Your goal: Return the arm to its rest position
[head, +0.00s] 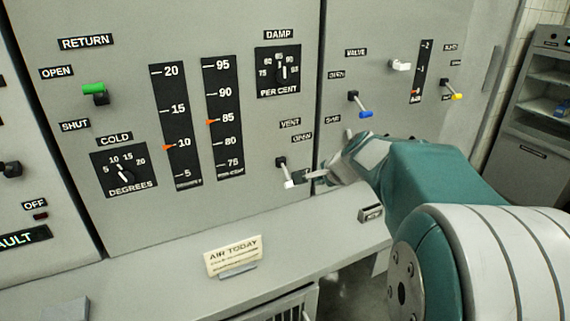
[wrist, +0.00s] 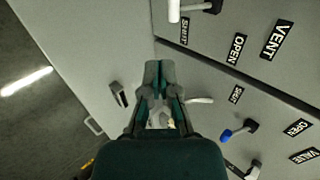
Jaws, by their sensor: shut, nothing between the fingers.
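My gripper (head: 332,163) is shut and empty in front of the grey panel, at the end of my teal and white arm. In the wrist view its fingers (wrist: 159,68) are together. The white-tipped VENT lever (head: 289,183) is just left of the gripper in the head view. In the wrist view the VENT lever (wrist: 174,12) is at the top, apart from the fingers. The blue-tipped VALVE lever (head: 364,114) is above the gripper in the head view, and it also shows in the wrist view (wrist: 226,135).
A desk ledge (head: 150,283) runs below the panel, with an AIR TODAY card (head: 233,256) on it. A green-tipped lever (head: 94,89), a white lever (head: 400,65) and a yellow-tipped lever (head: 456,96) stick out of the panel. A shelf unit (head: 535,140) stands at right.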

